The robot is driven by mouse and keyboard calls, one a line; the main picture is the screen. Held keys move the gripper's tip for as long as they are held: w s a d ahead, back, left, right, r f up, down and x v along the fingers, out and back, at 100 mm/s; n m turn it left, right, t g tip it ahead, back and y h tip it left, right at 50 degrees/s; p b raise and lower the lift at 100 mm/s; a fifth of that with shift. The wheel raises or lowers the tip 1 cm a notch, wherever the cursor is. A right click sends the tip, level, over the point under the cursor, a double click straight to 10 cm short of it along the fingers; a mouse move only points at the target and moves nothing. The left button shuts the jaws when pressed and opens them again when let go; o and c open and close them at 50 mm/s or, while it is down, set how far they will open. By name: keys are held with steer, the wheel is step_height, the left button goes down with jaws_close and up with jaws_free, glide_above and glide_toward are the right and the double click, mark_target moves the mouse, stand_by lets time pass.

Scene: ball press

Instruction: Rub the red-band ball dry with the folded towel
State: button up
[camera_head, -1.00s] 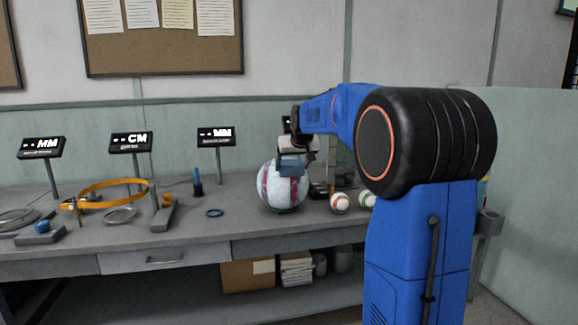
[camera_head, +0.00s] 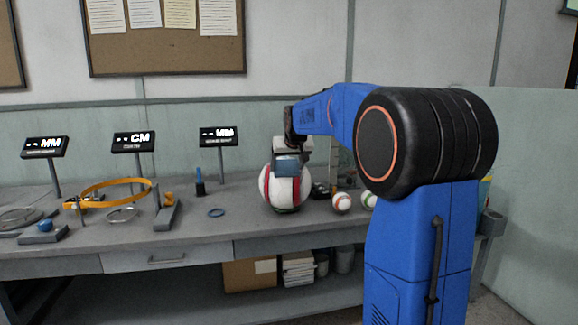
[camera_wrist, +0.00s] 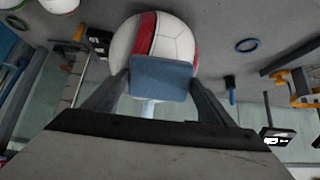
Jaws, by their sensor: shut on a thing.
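The red-band ball (camera_head: 280,191) is large and white with red bands; it sits on the bench below my gripper. Its surface looks clean and white in the head view. It also shows in the wrist view (camera_wrist: 178,44). My gripper (camera_wrist: 160,90) is shut on the folded towel, a small blue-grey block (camera_head: 287,166). The towel (camera_wrist: 162,78) lies over the upper part of the ball in both views and seems to rest against it. The contact face is hidden. The ball's base is mostly hidden.
Two small balls, one red-striped (camera_head: 341,203) and one green-striped (camera_head: 369,200), stand to the right. A blue ring (camera_head: 216,212) lies left of the ball. An orange hoop (camera_head: 115,184) and display signs (camera_head: 217,134) stand further left. Bench between ring and ball is clear.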

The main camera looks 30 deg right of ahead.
steer(key=shift+s+d, duration=0.2)
steer(key=shift+d, duration=0.5)
steer(key=shift+s+d, duration=0.2)
steer(key=shift+d, duration=0.5)
steer(key=shift+a, duration=0.1)
steer(key=shift+w+a, duration=0.2)
steer(key=shift+a, duration=0.5)
steer(key=shift+w+a, duration=0.2)
steer(key=shift+a, duration=0.45)
steer(key=v, duration=0.6)
steer(key=shift+s, duration=0.1)
